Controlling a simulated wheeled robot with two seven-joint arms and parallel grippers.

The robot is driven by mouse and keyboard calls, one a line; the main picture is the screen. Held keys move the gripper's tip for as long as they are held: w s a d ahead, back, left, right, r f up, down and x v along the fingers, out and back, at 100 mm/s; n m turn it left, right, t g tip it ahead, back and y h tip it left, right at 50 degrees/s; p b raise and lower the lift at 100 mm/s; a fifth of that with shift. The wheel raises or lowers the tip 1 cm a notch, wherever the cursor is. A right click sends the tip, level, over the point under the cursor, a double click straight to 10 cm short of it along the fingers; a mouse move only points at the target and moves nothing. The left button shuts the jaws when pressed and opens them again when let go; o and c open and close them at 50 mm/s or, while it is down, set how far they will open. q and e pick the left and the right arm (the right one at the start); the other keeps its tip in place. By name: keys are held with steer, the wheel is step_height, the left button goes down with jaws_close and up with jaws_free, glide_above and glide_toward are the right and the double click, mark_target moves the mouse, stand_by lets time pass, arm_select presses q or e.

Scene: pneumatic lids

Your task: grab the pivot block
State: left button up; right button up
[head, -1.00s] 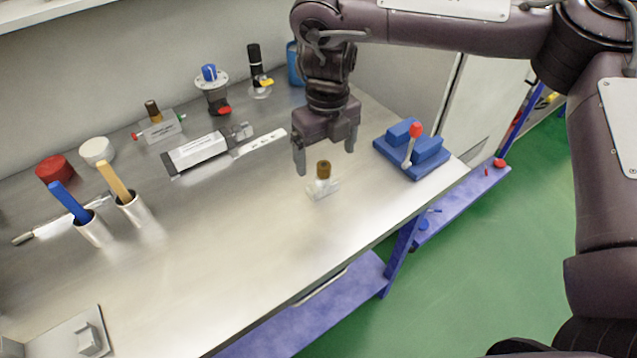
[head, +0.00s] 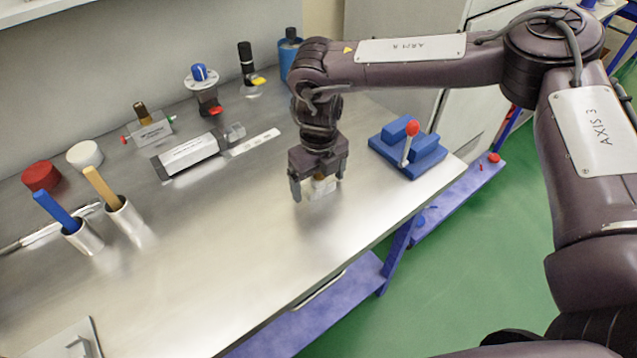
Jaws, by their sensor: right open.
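A small pale block (head: 323,187) with a brass-coloured top stands on the steel bench, right of the middle. It bears no readable label, but it is the piece at my right gripper and seems to be the pivot block. My right gripper (head: 318,184) points down over it with its fingers open, one to each side of the block. The palm and fingers hide most of the brass top. I cannot tell whether the fingers touch the block. My left gripper is not in view.
A blue fixture with a red-knobbed lever (head: 428,158) stands right of the gripper, near the bench edge. Two metal cups with a blue handle (head: 55,208) and a wooden handle (head: 103,188) stand farther left. The bench front is clear.

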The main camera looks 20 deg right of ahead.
steer(key=c, duration=1.1)
steer(key=shift+c, duration=0.3)
steer(key=shift+r, duration=0.2)
